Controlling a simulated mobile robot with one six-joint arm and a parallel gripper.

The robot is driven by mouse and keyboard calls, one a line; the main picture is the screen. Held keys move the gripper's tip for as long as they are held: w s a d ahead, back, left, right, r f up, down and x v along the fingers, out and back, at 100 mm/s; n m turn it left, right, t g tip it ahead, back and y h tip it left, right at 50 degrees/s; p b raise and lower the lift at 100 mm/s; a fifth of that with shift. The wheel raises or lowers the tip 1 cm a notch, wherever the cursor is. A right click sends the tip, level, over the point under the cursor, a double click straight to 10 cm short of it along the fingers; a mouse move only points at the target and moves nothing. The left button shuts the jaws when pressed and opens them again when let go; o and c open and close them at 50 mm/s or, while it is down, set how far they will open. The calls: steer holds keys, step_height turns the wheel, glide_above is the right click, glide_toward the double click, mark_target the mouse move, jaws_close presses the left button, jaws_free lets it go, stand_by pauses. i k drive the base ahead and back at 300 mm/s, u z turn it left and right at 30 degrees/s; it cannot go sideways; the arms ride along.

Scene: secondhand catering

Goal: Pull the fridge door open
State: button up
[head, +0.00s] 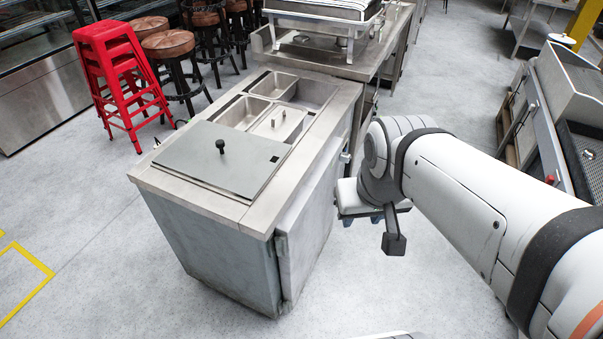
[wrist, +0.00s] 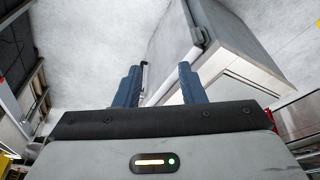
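The fridge is a steel prep counter (head: 215,250) in the middle of the head view. Its grey door (head: 306,225) is on the right side and looks closed or nearly so. A small metal fitting (head: 345,157) shows by the door's far upper edge. My gripper (head: 362,217) is right of the door, partly hidden by my arm. In the wrist view my gripper (wrist: 158,80) is open, its blue fingers apart. A thin dark bar, probably the door handle (wrist: 143,74), appears between the fingers, nearer the left one. Contact cannot be told. The door (wrist: 173,45) shows behind.
A grey lid (head: 205,165) and steel pans (head: 272,84) are on the counter top. A steel table (head: 385,45) adjoins its far end. Red stools (head: 112,75) stand at the back left. Floor (head: 400,290) before the door is clear. Equipment (head: 570,90) stands at right.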

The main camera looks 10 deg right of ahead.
mark_target(304, 229)
steer(key=i, duration=0.45)
steer(key=z, duration=0.05)
steer(key=k, duration=1.25)
steer(key=z, duration=0.8)
steer(key=i, duration=1.85)
steer(key=u, duration=0.85)
steer(key=i, duration=0.25)
steer(key=u, duration=0.15)
